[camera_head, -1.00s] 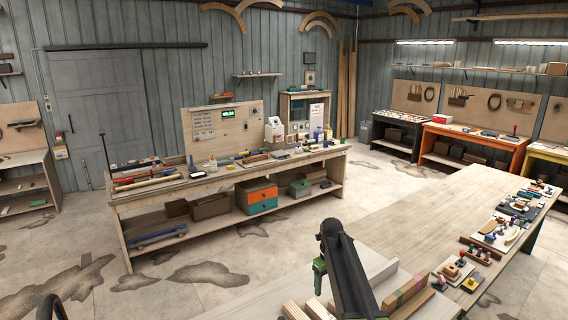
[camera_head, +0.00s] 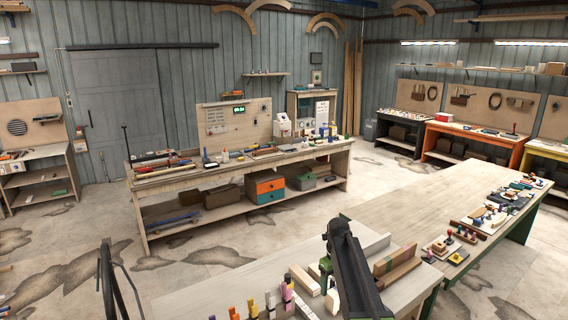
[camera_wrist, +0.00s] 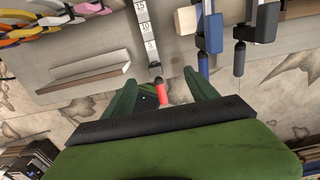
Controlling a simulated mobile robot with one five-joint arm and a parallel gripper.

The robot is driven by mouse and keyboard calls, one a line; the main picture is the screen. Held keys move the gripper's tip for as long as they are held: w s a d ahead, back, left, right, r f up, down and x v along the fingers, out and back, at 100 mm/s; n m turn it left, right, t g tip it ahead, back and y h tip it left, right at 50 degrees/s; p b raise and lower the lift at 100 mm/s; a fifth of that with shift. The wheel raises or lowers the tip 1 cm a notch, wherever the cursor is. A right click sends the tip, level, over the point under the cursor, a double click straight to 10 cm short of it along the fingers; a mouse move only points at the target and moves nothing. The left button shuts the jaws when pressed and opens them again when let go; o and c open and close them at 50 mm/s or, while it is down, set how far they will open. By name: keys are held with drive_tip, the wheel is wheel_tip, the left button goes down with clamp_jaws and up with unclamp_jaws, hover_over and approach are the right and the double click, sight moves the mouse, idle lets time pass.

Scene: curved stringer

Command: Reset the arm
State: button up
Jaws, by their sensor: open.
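My gripper (camera_wrist: 160,85) is open in the wrist view, its two green fingers apart. A red-handled item (camera_wrist: 161,92) shows in the gap beyond them; I see no contact with it, and nothing is held. In the head view my dark arm rises at the bottom centre above the near bench (camera_head: 215,290); the gripper cannot be made out there.
The near bench carries wooden blocks (camera_head: 397,264) and several coloured pegs (camera_head: 286,296). The long wooden table (camera_head: 430,200) has small tools along its right side. A workbench (camera_head: 165,184) stands behind, with open floor between.

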drive_tip(key=s+f+n+b, duration=0.9)
drive_tip(key=s+n, duration=0.3)
drive_tip(key=n, duration=0.2)
drive_tip(key=s+f+n+b, duration=1)
drive_tip(key=s+n, duration=0.3)
drive_tip(key=n, duration=0.2)
drive_tip(key=shift+d+f+b, duration=0.2)
drive_tip(key=shift+f+b, duration=0.1)
